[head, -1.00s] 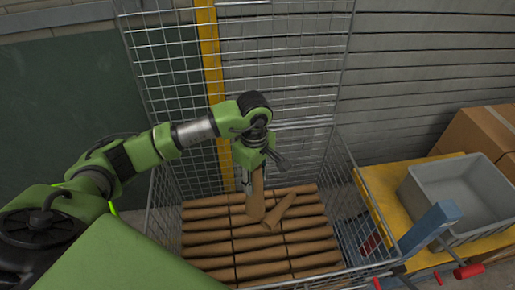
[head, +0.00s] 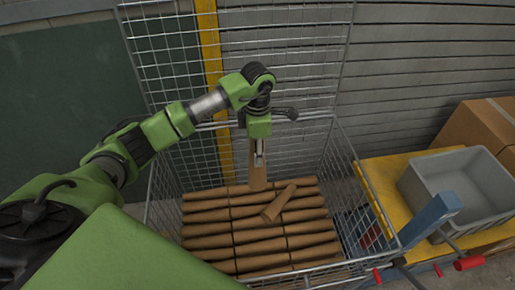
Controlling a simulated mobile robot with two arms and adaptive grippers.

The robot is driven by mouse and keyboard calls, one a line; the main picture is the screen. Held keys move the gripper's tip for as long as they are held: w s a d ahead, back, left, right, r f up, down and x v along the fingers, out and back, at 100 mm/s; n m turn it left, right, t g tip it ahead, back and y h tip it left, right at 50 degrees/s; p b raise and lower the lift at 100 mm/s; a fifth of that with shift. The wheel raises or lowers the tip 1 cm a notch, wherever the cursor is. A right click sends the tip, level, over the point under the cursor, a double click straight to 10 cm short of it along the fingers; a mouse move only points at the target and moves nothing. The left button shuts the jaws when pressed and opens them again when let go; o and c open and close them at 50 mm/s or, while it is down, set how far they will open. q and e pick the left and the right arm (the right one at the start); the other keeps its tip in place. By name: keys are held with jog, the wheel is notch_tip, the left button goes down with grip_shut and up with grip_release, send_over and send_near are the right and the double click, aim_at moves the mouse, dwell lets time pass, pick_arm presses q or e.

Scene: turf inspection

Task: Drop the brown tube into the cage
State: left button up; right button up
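My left gripper (head: 260,162) is over the wire cage (head: 362,212), its fingers pointing down. It appears shut on a brown tube (head: 257,178), which hangs nearly upright below and behind the fingers. The tube's lower end is close above the tubes in the cage; I cannot tell if it touches them. Another brown tube (head: 279,204) lies askew on top of the stacked brown tubes (head: 208,229), which lie in rows inside the cage. My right gripper is not in view.
The cage's tall mesh back (head: 300,60) rises behind the arm. To the right, a grey bin (head: 455,190) stands on a yellow-topped surface (head: 385,180), with cardboard boxes (head: 478,135) behind it. A blue post (head: 430,218) and red-ended handles (head: 468,263) are near the cage's right corner.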

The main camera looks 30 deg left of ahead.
pick_arm(q)
notch_tip(320, 180, down, 2)
jog(key=shift+b, duration=0.3)
jog(key=o, duration=1.1)
jog(key=shift+r, duration=0.1)
notch_tip(320, 180, up, 12)
jog(key=shift+f, duration=0.1)
jog(key=shift+s, duration=0.1)
